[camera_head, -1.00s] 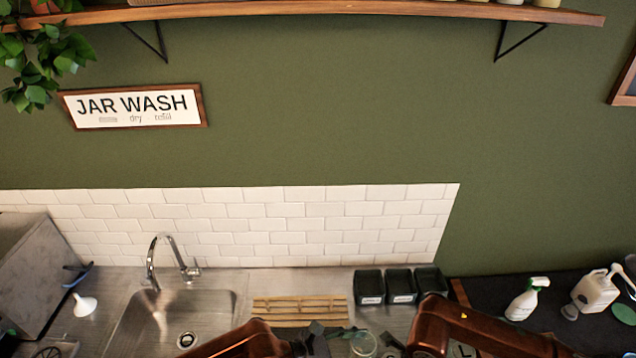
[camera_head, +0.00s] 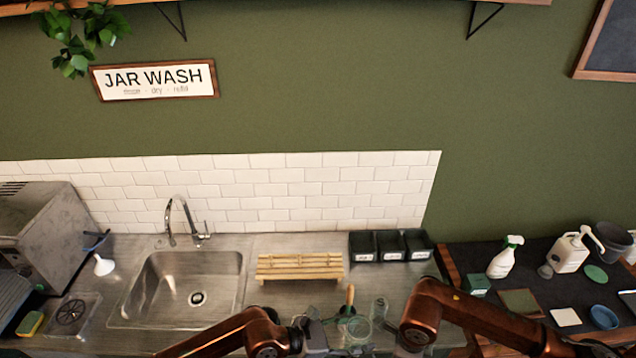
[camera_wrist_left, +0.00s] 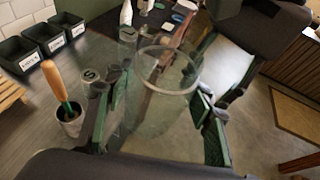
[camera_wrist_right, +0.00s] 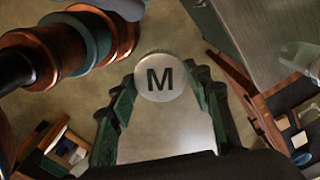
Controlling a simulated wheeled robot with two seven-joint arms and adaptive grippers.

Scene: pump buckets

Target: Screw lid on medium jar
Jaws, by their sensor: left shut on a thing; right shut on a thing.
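My left gripper (camera_head: 335,333) is shut on a clear glass jar (camera_wrist_left: 172,75), which is upright and open at the top in the left wrist view. The jar also shows at the bottom of the head view (camera_head: 357,328). My right gripper (camera_wrist_right: 162,100) is shut on a pale round lid (camera_wrist_right: 160,78) marked M, held at its fingertips. The lid cannot be made out in the head view, where my right arm comes in low from the right. The lid and jar do not show together, so I cannot tell the gap between them.
A wooden-handled brush (camera_wrist_left: 55,80) stands in a small cup beside the jar. A smaller jar marked S (camera_wrist_left: 92,78) is close behind. A bamboo rack (camera_head: 300,267), black bins (camera_head: 391,246) and the sink (camera_head: 190,285) lie farther back; a spray bottle (camera_head: 505,258) is right.

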